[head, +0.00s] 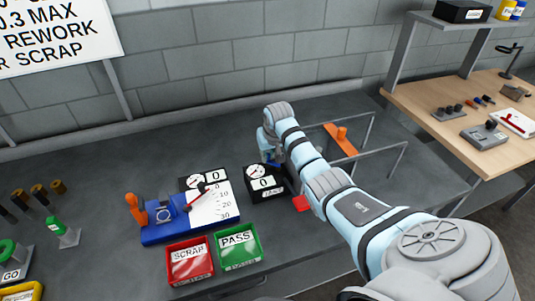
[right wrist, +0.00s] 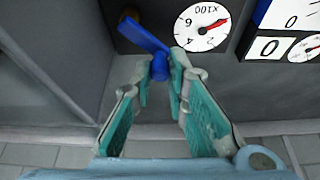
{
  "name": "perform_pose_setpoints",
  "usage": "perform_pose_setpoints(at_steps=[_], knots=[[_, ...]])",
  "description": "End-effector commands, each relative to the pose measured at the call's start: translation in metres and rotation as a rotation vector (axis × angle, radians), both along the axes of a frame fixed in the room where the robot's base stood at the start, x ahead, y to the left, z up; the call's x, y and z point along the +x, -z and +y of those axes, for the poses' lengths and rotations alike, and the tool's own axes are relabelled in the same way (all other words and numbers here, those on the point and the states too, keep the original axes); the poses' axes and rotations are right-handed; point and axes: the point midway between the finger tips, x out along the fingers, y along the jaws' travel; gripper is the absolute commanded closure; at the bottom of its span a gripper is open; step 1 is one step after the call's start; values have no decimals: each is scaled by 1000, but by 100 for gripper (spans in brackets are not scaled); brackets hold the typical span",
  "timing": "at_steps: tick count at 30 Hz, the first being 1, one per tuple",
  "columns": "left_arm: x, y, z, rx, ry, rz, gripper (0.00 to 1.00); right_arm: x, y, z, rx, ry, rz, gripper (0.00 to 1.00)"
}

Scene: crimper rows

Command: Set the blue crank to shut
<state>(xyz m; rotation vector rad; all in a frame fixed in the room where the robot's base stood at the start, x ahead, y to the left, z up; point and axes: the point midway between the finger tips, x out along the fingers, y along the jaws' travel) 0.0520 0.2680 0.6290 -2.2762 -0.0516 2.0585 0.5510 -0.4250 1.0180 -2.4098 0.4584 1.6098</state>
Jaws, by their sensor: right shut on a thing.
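The blue crank (right wrist: 147,36) shows in the right wrist view as a blue arm slanting from a brass-coloured pivot (right wrist: 128,14) down to a blue knob at its lower end. It is mounted on a dark box beside a white dial (right wrist: 202,27) with a red needle. My right gripper (right wrist: 162,74) has its teal-padded fingers closed around the knob end. In the head view my right arm reaches over the bench to the black gauge box (head: 265,184), and the crank is mostly hidden there. My left gripper is not in view.
A blue fixture (head: 165,227) with an orange handle and a white scale stands left of the box. Red (head: 189,262) and green (head: 238,246) bins sit in front. An orange bar (head: 341,139) lies behind my arm, near metal rails.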

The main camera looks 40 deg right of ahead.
Motion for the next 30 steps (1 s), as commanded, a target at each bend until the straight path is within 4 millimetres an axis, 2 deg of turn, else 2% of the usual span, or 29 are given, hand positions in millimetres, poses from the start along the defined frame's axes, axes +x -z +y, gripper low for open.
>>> perform_pose_setpoints(at_steps=[18,30], knots=[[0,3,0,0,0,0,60,5,0,-18,1,522,-1,100],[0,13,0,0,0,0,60,5,1,-25,1,728,-2,100]])
